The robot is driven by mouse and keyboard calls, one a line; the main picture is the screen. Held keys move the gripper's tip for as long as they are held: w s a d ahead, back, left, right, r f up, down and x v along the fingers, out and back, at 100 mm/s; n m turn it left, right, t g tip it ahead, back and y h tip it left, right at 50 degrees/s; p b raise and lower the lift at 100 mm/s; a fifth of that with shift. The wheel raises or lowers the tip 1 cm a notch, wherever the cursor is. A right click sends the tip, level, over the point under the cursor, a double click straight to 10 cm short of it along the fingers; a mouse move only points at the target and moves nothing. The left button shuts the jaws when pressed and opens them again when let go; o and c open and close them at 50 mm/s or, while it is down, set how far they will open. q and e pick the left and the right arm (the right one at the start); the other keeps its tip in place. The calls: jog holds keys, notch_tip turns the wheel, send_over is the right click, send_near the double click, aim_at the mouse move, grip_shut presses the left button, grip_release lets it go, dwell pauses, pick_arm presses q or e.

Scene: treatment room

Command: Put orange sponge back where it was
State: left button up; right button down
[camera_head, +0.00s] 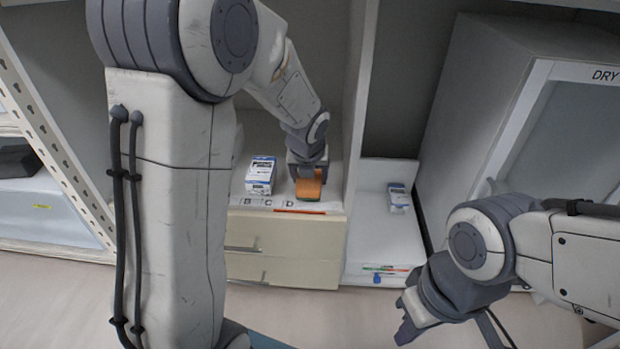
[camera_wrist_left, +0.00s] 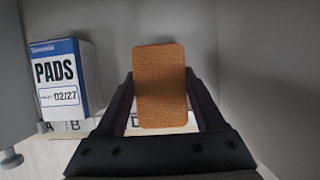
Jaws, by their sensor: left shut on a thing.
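The orange sponge (camera_head: 309,188) is between the fingers of my left gripper (camera_head: 307,172), which is shut on it at the front of the shelf, around the label D. In the left wrist view the sponge (camera_wrist_left: 160,85) stands upright between the two dark fingers, with the letter D partly showing behind its lower left. I cannot tell whether it touches the shelf. My right gripper (camera_head: 412,317) is low at the right, away from the shelf, with no object seen in it; its jaw gap is unclear.
A white and blue PADS box (camera_wrist_left: 68,78) stands left of the sponge, behind labels A and B; the head view shows it too (camera_head: 261,175). Shelf walls rise on both sides. Drawers (camera_head: 285,270) are below. Another small box (camera_head: 398,197) sits in the right bay, beside a DRY cabinet (camera_head: 500,110).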

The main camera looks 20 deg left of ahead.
pick_arm(q)
jog(key=shift+f, duration=0.3)
jog(key=o, duration=1.3)
jog(key=shift+r, duration=0.35)
jog(key=p+v, duration=0.7)
jog(key=v, duration=0.4)
jog(key=shift+r+p, duration=0.15)
jog(key=shift+p, duration=0.2)
jog(key=shift+s+r, duration=0.25)
jog(key=shift+r, duration=0.05)
